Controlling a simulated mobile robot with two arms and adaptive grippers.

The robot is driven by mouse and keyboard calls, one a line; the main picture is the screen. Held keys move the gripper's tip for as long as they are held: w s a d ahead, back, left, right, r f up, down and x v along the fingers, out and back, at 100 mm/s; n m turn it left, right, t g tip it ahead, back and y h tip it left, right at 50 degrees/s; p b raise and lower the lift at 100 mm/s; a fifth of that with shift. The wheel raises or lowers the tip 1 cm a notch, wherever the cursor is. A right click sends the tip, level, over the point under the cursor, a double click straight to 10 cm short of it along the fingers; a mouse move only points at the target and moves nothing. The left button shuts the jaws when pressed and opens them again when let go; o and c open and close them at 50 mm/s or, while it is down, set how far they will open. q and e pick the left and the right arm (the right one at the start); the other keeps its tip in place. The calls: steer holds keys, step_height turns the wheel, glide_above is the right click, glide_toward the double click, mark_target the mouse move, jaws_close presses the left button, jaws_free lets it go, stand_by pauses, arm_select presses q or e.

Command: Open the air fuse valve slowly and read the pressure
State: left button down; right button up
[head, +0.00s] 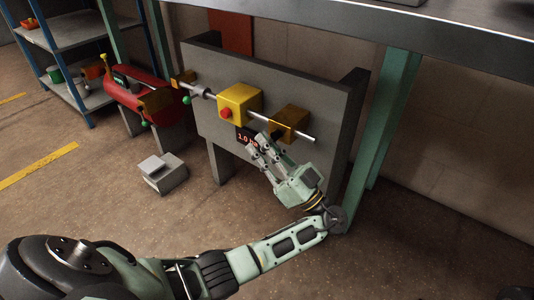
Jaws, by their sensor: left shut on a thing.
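A grey upright panel (337,104) carries a silver pipe with a yellow box (239,101) that has a red button (225,113). A brass-coloured block (291,118) sits on the pipe to its right. A dark display (243,133) below the yellow box shows red digits that start "1.0"; the rest is hidden by my gripper. My left gripper (262,143) is at the panel, just below the pipe, between the yellow box and the brass block. It is shut on a small part of the valve there, mostly hidden by the fingers. My right gripper is out of view.
A red air tank (150,98) with a gauge and green-knobbed fittings stands left of the panel. A grey block (164,174) lies on the floor in front. A blue shelf rack (72,88) is at far left. A metal bench (420,40) overhangs at upper right.

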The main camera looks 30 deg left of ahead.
arm_select(q)
steer(key=shift+s+a+f, duration=0.1)
steer(key=shift+s, duration=0.1)
steer(key=c, duration=1.8)
jaws_free()
steer(key=v, duration=0.7)
steer(key=shift+d, duration=0.2)
steer(key=shift+c, duration=0.3)
